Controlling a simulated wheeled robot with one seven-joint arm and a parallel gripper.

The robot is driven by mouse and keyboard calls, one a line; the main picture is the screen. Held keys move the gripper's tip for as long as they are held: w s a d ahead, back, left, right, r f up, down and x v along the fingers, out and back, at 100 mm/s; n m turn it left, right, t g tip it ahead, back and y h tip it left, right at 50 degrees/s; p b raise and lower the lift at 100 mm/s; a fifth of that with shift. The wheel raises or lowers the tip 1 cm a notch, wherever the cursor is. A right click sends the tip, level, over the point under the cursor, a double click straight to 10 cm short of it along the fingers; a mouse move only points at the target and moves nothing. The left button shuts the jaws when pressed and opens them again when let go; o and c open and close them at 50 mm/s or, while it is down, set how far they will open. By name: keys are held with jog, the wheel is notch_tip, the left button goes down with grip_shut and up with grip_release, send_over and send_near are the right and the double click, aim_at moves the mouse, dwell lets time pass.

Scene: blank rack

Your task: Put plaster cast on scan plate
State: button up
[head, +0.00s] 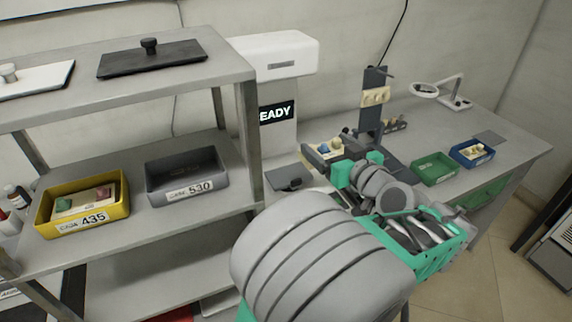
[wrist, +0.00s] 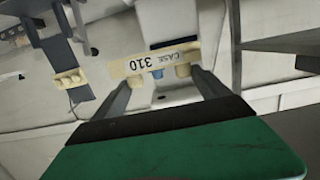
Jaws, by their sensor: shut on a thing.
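The plaster cast is a cream block with rounded bumps, one of them blue. In the wrist view the cast (wrist: 152,62) reads "CASE 310" and is pinched between my two dark fingers. In the head view the cast (head: 322,150) is held up by my gripper (head: 335,152), just right of the white scanner (head: 278,85). The scanner's screen shows "EADY", its left end cut off. A dark scan plate (head: 286,179) with a small knob-like part lies on the scanner's base, left of and below the cast. The cast is apart from the plate.
A post (head: 374,118) on the bench bears another cream cast. Green (head: 433,168) and blue (head: 472,153) trays sit at the right; the blue one holds a cast. A rack stands at left with a yellow bin (head: 82,222) and grey bin (head: 187,193).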

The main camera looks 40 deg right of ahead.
jog(key=w+f, duration=0.3)
jog(key=w, duration=0.1)
jog(key=w+a+f, duration=0.1)
jog(key=w+f, duration=0.5)
jog(key=w, duration=0.1)
jog(key=shift+w+a+p, duration=0.3)
jog(key=shift+w+p, duration=0.05)
jog(key=shift+p, duration=0.05)
jog(key=shift+s+d+f, duration=0.1)
jog(key=shift+d+f, duration=0.05)
jog(key=shift+f, duration=1.25)
jog(key=shift+f, duration=0.2)
jog(key=o, duration=1.4)
jog(key=shift+r, duration=0.1)
